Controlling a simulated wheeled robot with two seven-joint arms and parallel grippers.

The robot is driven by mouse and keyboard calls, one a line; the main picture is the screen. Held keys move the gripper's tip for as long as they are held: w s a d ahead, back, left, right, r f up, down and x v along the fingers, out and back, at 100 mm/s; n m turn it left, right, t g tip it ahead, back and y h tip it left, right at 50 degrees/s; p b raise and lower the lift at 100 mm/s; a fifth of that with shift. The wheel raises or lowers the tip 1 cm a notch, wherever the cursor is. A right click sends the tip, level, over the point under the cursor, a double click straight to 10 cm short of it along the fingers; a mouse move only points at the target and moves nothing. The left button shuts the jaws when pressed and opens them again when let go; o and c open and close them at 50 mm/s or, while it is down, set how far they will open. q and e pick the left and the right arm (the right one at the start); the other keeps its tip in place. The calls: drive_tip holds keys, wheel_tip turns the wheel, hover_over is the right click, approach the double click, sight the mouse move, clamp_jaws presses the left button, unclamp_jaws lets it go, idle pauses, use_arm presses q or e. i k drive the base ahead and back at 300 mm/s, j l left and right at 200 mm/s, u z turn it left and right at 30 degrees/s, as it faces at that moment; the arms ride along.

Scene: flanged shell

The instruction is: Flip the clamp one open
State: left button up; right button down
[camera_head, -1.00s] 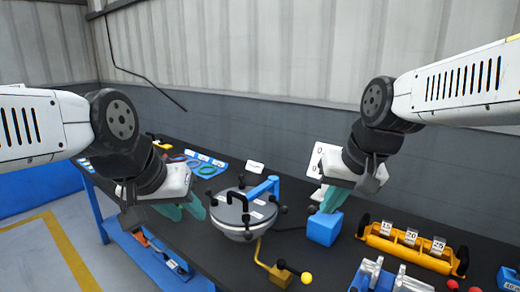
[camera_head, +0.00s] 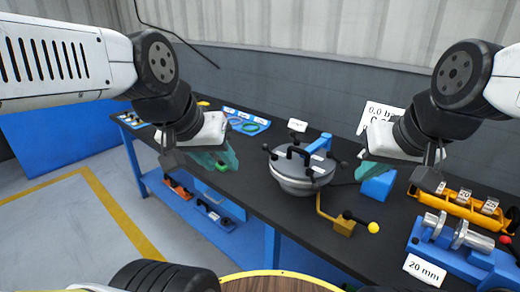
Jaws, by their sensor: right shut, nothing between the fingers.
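A round grey metal vessel (camera_head: 292,183) with a lid stands on the dark bench. Small black clamp knobs (camera_head: 344,165) sit around its rim, and a blue arm (camera_head: 320,144) rises at its back right. I cannot tell which clamp is clamp one, or whether any stands open.
A yellow bent rod with a yellow ball (camera_head: 373,228) projects at the vessel's front. A yellow rack (camera_head: 462,208) and a blue fixture (camera_head: 450,250) labelled 20 mm stand at the right. A blue tray of rings (camera_head: 245,122) lies at the back left. A wall closes the back.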

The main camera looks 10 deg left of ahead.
sight(274, 157)
drive_tip(key=j+z, duration=0.25)
drive_tip(key=j, duration=0.35)
drive_tip(key=j+z, duration=0.2)
drive_tip(key=j, duration=0.45)
drive_tip(key=j+z, duration=0.25)
drive_tip(key=j, duration=0.35)
drive_tip(key=j+z, duration=0.2)
drive_tip(key=j, duration=0.4)
drive_tip(key=k+j+z, duration=0.25)
drive_tip(key=j, duration=0.3)
drive_tip(key=k+j+z, duration=0.35)
drive_tip(key=j, duration=0.5)
drive_tip(key=k+j+z, duration=0.3)
drive_tip(key=k+j, duration=0.2)
drive_tip(key=j, duration=0.2)
drive_tip(key=k+j+z, duration=0.35)
drive_tip(key=k+j, duration=0.2)
drive_tip(key=i+z, duration=0.15)
drive_tip(key=i, duration=0.45)
drive_tip(key=i+z, duration=0.15)
drive_tip(key=i, duration=0.4)
drive_tip(key=i+j+z, duration=0.15)
drive_tip(key=i, duration=0.45)
drive_tip(key=i+j+z, duration=0.15)
drive_tip(key=i, duration=0.45)
